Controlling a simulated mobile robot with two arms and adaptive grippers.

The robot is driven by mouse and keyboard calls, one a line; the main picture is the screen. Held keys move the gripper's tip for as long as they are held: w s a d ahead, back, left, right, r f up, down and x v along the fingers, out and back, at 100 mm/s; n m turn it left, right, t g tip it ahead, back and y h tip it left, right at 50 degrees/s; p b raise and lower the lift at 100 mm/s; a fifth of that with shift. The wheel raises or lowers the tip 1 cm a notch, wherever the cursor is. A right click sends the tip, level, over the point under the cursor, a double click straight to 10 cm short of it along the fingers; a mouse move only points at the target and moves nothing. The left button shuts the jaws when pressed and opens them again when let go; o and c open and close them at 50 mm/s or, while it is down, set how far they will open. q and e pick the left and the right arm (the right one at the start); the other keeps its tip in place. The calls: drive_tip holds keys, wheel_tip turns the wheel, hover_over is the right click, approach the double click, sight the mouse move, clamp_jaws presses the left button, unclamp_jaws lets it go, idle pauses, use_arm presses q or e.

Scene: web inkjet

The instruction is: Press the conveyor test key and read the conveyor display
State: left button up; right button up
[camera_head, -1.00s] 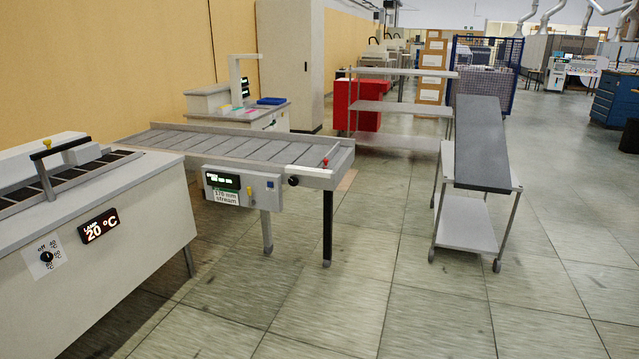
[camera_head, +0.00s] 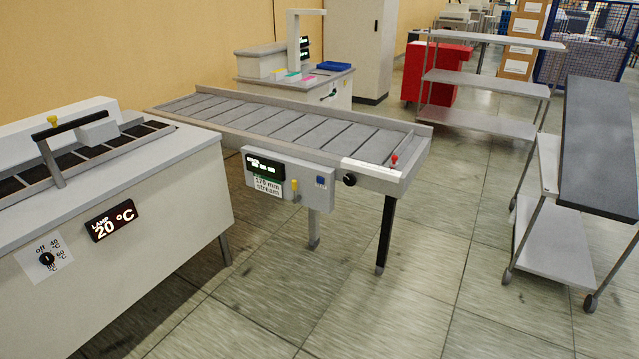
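The conveyor (camera_head: 283,128) stands in the middle of the head view, a grey slatted bed on legs. On its front side is a grey control box (camera_head: 311,191). The box bears a dark conveyor display (camera_head: 265,169) with lit greenish characters too small to read. Under it is a label (camera_head: 268,187) reading "170 mm stream". To the right are a yellow toggle-like part (camera_head: 295,188), a small blue key (camera_head: 320,181) and a black knob (camera_head: 349,180). Which of these is the test key I cannot tell. Neither of my grippers shows.
A lamp unit (camera_head: 150,235) with a "20 °C" display (camera_head: 111,220) and dial fills the left front. A trolley with a dark sloping top (camera_head: 598,150) stands at right. A metal shelf rack (camera_head: 478,120) stands behind. The floor in front of the conveyor is clear.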

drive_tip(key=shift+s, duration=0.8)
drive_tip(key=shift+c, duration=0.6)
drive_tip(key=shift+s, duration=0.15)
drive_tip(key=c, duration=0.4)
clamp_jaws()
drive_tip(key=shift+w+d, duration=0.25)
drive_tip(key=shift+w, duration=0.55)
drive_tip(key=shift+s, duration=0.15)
